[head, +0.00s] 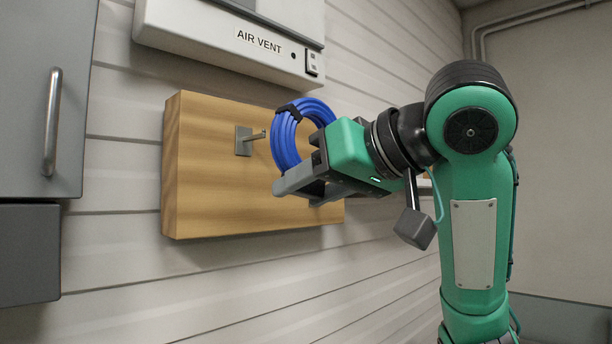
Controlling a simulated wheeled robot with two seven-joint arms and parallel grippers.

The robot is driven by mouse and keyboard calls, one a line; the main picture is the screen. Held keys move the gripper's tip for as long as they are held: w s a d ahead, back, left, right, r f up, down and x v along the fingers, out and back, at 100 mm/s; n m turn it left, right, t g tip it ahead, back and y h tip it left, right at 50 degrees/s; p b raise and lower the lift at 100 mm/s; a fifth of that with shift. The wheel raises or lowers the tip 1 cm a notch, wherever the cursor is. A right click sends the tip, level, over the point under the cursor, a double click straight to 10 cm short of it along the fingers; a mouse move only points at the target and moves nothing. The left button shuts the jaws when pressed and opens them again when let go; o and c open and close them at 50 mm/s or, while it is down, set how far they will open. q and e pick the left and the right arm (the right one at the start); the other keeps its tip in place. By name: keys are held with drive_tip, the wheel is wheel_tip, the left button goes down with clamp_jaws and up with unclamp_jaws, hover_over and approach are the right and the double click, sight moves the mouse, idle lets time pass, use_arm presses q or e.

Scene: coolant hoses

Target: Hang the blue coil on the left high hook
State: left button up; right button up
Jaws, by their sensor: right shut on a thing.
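The blue coil (284,140) is a ring of hose with black ties, held upright in front of the wooden board (203,205). My right gripper (293,181) is shut on the lower part of the coil. A metal hook (251,138) on a small plate sticks out of the board just left of the coil. The hook's tip is close to the coil's left edge; I cannot tell whether they touch. Any other hook on the board is hidden behind my right arm and the coil. My left gripper is not in view.
A white air vent box (226,37) hangs on the wall above the board. A grey cabinet with a handle (52,122) stands at the left. The wall below the board is clear.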

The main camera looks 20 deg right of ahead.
drive_tip(key=shift+w+a+r+p, duration=0.35)
drive_tip(key=shift+w+a, duration=0.45)
drive_tip(key=shift+w, duration=1.05)
drive_tip(key=shift+w+a+r+p, duration=0.15)
drive_tip(key=shift+w+a+p, duration=0.5)
drive_tip(key=shift+w, duration=1.25)
drive_tip(key=shift+w+a+r+p, duration=0.25)
drive_tip(key=shift+w+a, duration=0.65)
drive_tip(key=shift+w, duration=0.95)
drive_tip(key=shift+f+b, duration=0.7)
drive_tip(key=shift+f, duration=0.2)
drive_tip(key=o, duration=2.1)
drive_tip(key=shift+c, duration=0.2)
drive_tip(key=shift+s, duration=0.1)
